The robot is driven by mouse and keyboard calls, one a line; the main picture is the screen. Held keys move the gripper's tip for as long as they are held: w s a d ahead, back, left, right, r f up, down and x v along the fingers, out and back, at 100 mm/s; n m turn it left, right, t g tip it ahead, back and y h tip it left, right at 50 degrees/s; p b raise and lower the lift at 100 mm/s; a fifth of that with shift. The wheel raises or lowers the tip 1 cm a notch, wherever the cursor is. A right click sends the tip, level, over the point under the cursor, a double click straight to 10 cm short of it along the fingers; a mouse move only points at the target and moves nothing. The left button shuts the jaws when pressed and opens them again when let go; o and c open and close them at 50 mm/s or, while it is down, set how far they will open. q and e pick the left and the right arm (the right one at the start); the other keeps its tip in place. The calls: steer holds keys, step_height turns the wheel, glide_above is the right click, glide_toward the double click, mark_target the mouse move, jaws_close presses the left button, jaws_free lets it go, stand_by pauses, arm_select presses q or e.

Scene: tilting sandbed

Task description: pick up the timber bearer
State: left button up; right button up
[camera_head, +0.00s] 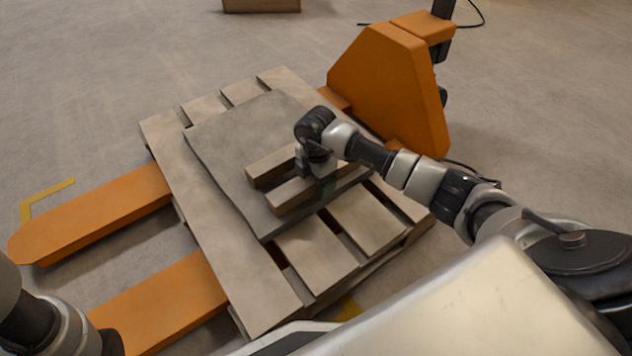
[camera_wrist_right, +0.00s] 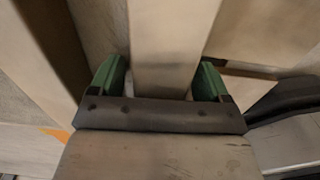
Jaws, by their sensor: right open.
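Two short timber bearers lie side by side on a grey slab (camera_head: 235,137) on the pallet: a nearer one (camera_head: 286,197) and a farther one (camera_head: 268,168). My right gripper (camera_head: 326,188) is over the right part of the nearer bearer, and my arm hides that end. In the right wrist view, the green fingers of the right gripper (camera_wrist_right: 160,78) are open, one on each side of a timber bearer (camera_wrist_right: 172,40). I cannot tell whether they touch it. My left gripper is out of view.
The slab rests on a slatted wooden pallet (camera_head: 205,225), which sits on the forks of an orange pallet jack (camera_head: 382,85). One fork (camera_head: 95,215) sticks out at the left. A wooden box (camera_head: 262,5) stands at the far back. The floor at the upper left is clear.

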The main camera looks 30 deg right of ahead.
steer(key=c, duration=1.2)
steer(key=shift+o, duration=0.2)
steer(key=shift+r, duration=0.1)
